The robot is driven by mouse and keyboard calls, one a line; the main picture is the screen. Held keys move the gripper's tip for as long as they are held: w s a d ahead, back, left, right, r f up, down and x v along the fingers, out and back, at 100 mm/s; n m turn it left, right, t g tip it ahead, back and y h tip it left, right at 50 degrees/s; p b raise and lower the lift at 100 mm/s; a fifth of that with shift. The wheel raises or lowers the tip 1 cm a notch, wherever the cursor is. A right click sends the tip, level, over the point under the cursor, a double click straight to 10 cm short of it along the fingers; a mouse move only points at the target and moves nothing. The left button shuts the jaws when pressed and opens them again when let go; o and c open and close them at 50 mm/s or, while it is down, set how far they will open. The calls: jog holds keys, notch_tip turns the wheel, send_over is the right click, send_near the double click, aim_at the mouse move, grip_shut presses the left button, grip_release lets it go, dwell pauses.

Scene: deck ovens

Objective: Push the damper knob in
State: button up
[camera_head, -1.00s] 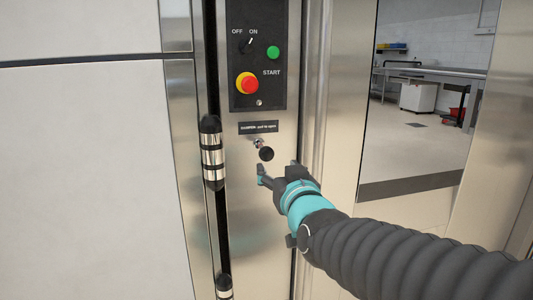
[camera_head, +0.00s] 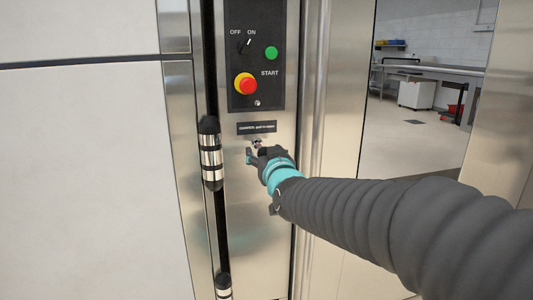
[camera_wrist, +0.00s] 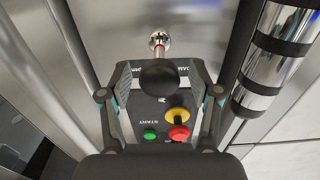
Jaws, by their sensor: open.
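The damper knob is a black ball (camera_wrist: 159,78) on a thin metal rod that stands out from a round chrome collar (camera_wrist: 159,41). The rod shows between ball and collar, with a reddish band on it. My gripper (camera_head: 254,154) is at the knob, just below the damper label (camera_head: 257,127), and hides most of the knob in the head view. In the wrist view its two fingers stand apart, one on each side of the ball, with gaps on both sides. The gripper is open and holds nothing; I see no contact with the ball.
Above is a black control panel (camera_head: 238,100) with an on/off switch, green start button (camera_head: 271,53) and red-yellow emergency stop (camera_head: 245,84). A banded chrome and black door handle (camera_head: 210,155) stands close on the left. A doorway to another room opens at right.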

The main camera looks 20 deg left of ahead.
grip_shut()
jog(key=shift+b+x, duration=0.5)
jog(key=shift+x, duration=0.9)
grip_release()
jog(key=shift+s+d, duration=0.1)
jog(key=v, duration=1.2)
